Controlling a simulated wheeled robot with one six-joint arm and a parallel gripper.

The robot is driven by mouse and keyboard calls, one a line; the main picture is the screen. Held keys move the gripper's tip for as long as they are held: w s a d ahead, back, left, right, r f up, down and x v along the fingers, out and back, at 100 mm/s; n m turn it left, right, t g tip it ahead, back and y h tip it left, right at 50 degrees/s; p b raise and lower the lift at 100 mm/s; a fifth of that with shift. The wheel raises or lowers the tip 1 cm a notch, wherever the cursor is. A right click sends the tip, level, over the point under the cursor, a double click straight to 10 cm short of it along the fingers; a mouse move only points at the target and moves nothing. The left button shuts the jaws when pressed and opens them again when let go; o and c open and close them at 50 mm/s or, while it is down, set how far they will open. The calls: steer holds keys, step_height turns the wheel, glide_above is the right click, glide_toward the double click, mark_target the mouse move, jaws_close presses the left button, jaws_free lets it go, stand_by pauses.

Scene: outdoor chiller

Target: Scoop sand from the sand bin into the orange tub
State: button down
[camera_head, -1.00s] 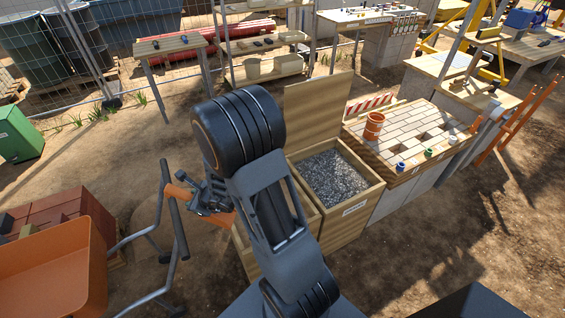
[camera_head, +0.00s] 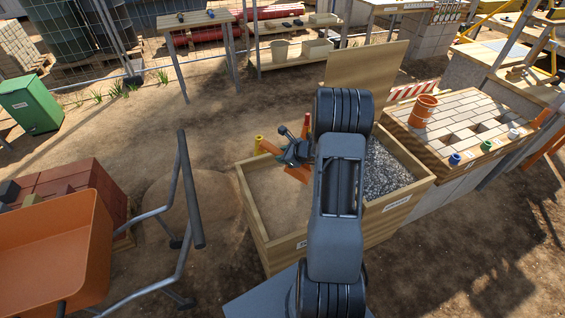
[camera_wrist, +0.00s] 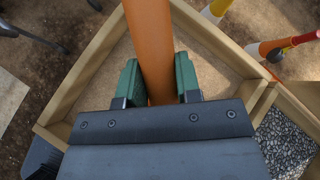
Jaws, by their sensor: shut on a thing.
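The sand bin (camera_head: 265,197) is the left compartment of an open wooden box, with pale sand inside. My gripper (camera_head: 293,152) is above its back right part. In the wrist view its green fingers (camera_wrist: 158,82) are shut on an orange tool (camera_wrist: 150,40), whose shaft runs up out of the picture. The tool's far end is not clear; orange parts of it show beside the gripper. An orange bucket-like tub (camera_head: 422,110) stands upright on the brick-topped bench at right. A larger orange tray (camera_head: 55,255) with handles is at lower left.
A gravel compartment (camera_head: 385,170) adjoins the sand on the right, with a raised wooden lid (camera_head: 368,78) behind. A grey handle bar (camera_head: 190,190) stands left of the box. Small coloured pots (camera_head: 485,145) line the bench front. Bare ground lies behind the box.

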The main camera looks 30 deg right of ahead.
steer(key=shift+d+f, duration=0.2)
steer(key=shift+f, duration=0.4)
step_height(320, 180, down, 17)
steer(key=b, duration=1.4)
steer(key=shift+r, duration=0.1)
step_height(320, 180, up, 16)
steer(key=p, duration=1)
steer(key=shift+p, duration=0.35)
steer(key=shift+a, duration=0.1)
